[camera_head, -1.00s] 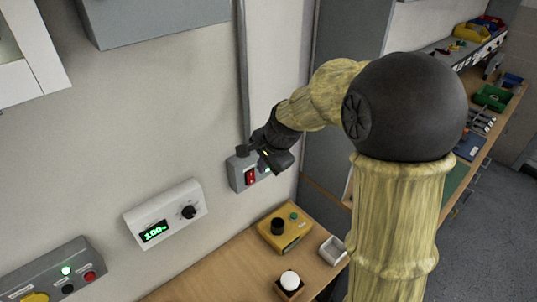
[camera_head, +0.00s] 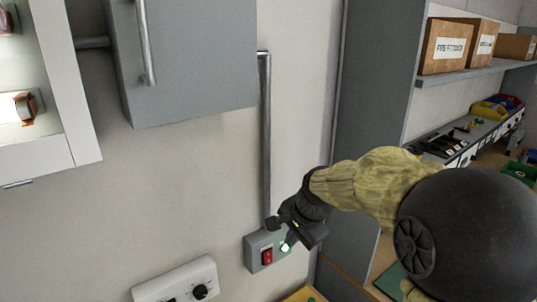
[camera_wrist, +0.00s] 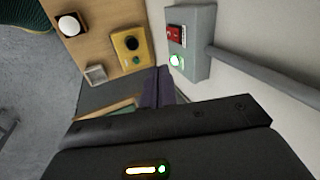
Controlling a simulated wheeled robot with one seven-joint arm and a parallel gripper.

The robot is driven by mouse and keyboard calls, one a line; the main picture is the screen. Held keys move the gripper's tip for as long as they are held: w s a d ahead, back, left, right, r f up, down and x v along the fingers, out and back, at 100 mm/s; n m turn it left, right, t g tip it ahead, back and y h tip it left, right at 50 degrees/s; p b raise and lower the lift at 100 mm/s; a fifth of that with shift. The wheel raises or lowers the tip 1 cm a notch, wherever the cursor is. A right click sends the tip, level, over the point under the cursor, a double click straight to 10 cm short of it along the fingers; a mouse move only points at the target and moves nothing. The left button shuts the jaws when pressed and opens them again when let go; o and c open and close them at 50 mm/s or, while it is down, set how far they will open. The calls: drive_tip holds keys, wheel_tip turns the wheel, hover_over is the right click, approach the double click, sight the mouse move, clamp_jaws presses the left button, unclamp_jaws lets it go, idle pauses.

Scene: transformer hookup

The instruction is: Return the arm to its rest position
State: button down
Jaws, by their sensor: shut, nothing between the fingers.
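My gripper (camera_head: 289,240) is in front of the right part of a grey wall switch box (camera_head: 253,244). Its dark fingers are together and empty in the wrist view (camera_wrist: 160,80). The box has a red rocker switch (camera_head: 267,257) and a lit green lamp (camera_head: 285,247). In the wrist view the red switch (camera_wrist: 175,33) and lit lamp (camera_wrist: 176,60) show clearly, with the fingers apart from them. My arm reaches in from the right of the head view and hides part of the box's right side.
A grey cabinet (camera_head: 190,60) hangs above, with a conduit (camera_head: 266,140) running down to the box. A white dial unit (camera_head: 178,283) is at lower left. A yellow box (camera_wrist: 130,47) and a white button (camera_wrist: 70,25) stand on the wooden bench. Shelves with cartons (camera_head: 446,46) are at right.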

drive_tip(key=s+d+f+n, duration=0.2)
drive_tip(key=s+f+n, duration=0.1)
drive_tip(key=s, duration=0.2)
drive_tip(key=s+d+f+n+g+h, duration=0.1)
drive_tip(key=s+d+f+n, duration=0.2)
drive_tip(key=s, duration=0.3)
drive_tip(key=s+d+f+n+h, duration=0.1)
drive_tip(key=s+d+f+n, duration=0.2)
drive_tip(key=s+f+n, duration=0.1)
drive_tip(key=shift+s+f, duration=0.25)
drive_tip(key=shift+s, duration=0.55)
